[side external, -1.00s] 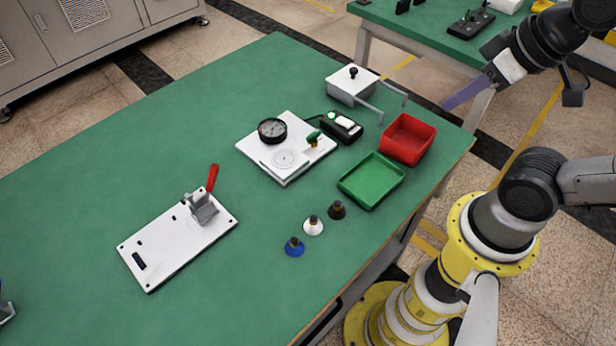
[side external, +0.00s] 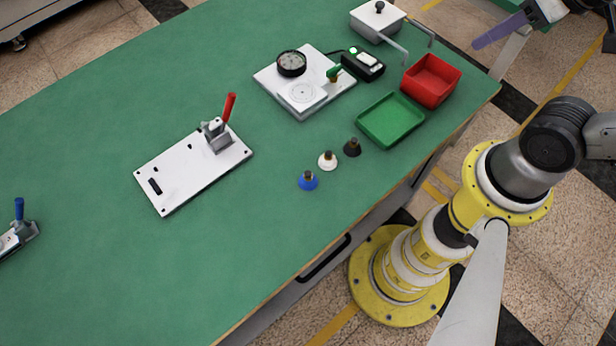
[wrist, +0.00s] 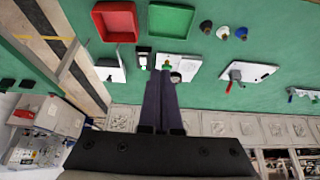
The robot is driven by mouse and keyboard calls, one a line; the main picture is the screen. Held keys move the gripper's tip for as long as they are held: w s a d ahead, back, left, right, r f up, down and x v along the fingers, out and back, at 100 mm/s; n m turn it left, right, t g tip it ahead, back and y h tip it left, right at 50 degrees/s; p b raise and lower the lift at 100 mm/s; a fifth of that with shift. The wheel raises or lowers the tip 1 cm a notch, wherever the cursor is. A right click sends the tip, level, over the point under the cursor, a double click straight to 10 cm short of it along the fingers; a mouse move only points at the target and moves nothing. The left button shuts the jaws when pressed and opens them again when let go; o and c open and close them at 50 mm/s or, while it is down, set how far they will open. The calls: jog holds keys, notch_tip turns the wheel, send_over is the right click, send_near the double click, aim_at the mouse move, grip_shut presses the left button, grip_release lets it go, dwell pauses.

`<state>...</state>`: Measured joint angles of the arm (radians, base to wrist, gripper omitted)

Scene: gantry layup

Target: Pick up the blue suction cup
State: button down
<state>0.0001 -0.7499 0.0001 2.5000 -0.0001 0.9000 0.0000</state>
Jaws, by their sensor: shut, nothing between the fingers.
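The blue suction cup (side external: 308,181) stands upright on the green table, with a dark fitting on top. The wrist view also shows the blue cup (wrist: 241,34) at upper right. My gripper (side external: 480,42) is at the upper right of the side view, above and beyond the table's right end, well away from the cups. Its long purple fingers (wrist: 161,75) are shut together and empty.
A green tray (side external: 416,126) and red bin (side external: 459,94) stand right of the cups. Behind is a white plate with a gauge (side external: 291,63). A toggle clamp on a white plate (side external: 180,178) stands left. The table around the blue cup is clear.

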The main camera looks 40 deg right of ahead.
jog(key=shift+c, duration=1.9)
grip_release()
